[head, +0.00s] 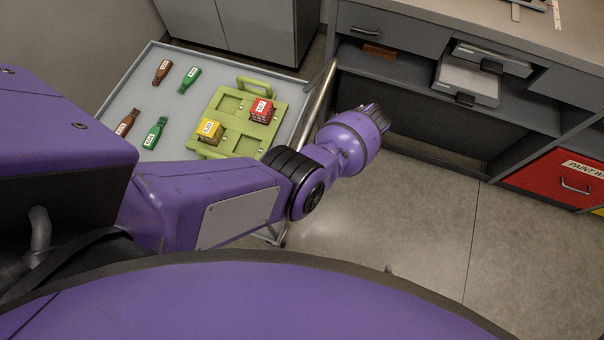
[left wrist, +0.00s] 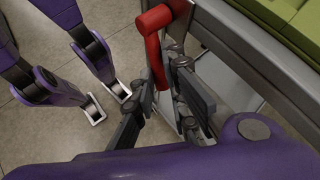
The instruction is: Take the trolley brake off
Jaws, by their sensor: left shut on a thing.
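The trolley (head: 205,70) stands at upper left in the head view, with a metal bar along its right side. In the left wrist view, the red brake lever (left wrist: 152,45) is beside the trolley's grey frame (left wrist: 235,45). It has a thick top end and a bar running down. My left gripper (left wrist: 161,88) is shut on the red lever, with its dark fingers on either side of the bar. The lever's lower end is partly hidden by the fingers. In the head view my left arm reaches over the trolley's near side; the lever does not show there. My right gripper is not in view.
The floor between is clear.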

